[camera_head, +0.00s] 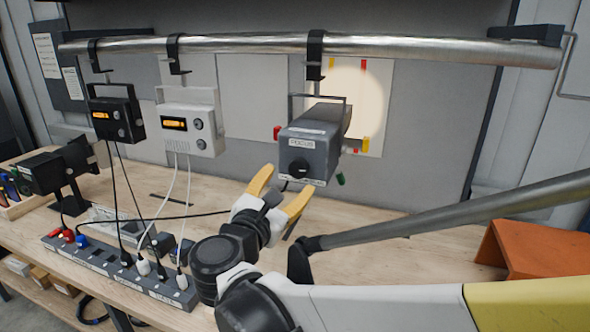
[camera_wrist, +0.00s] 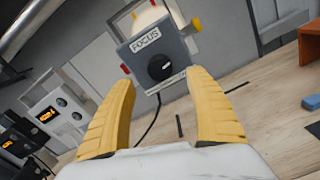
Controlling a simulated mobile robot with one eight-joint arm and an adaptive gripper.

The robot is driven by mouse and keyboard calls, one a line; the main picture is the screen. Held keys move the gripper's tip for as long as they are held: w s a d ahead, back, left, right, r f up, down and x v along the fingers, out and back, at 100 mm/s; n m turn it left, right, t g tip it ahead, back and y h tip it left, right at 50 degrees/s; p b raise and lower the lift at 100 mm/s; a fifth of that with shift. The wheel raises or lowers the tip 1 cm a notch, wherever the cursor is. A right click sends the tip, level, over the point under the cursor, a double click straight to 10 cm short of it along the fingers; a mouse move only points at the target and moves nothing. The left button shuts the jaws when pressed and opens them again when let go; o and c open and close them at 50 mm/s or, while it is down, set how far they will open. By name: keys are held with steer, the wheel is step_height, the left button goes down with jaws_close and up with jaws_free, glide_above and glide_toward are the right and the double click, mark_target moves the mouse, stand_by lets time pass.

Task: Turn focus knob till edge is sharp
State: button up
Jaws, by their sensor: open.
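The grey projector box (camera_head: 318,140) hangs from a metal bar by a black clamp, with a label reading FOCUS on its front. Its round black focus knob (camera_head: 298,168) sits below that label; the knob also shows in the wrist view (camera_wrist: 160,67). A bright round patch of light (camera_head: 360,95) falls on the pale panel behind the box. My gripper (camera_head: 281,192) is open and empty, just below and in front of the knob. In the wrist view its yellow fingers (camera_wrist: 163,95) stand apart, with the knob beyond and between their tips, not touching it.
A black box (camera_head: 116,113) and a white box (camera_head: 188,125) with orange displays hang left on the bar (camera_head: 220,43). A power strip (camera_head: 120,272) with plugs and cables lies on the bench front left. An orange object (camera_head: 535,250) stands at the right.

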mark_target(297, 172)
steer(key=v, duration=0.5)
steer(key=shift+s, duration=0.15)
steer(key=w+d+n+p, duration=0.1)
steer(key=w+p, duration=0.1)
steer(key=w, duration=0.1)
steer(key=w+d+n+y+p, duration=0.1)
steer(key=w+n+p, duration=0.1)
steer(key=w, duration=0.2)
steer(key=w+d+n+p, duration=0.1)
steer(key=w+d+p, duration=0.1)
steer(key=w, duration=0.2)
steer(key=shift+w+f+n+y, duration=0.1)
steer(key=shift+n+y, duration=0.2)
steer(key=shift+c, duration=0.7)
steer(key=c, duration=1.1)
steer(key=shift+o, duration=0.2)
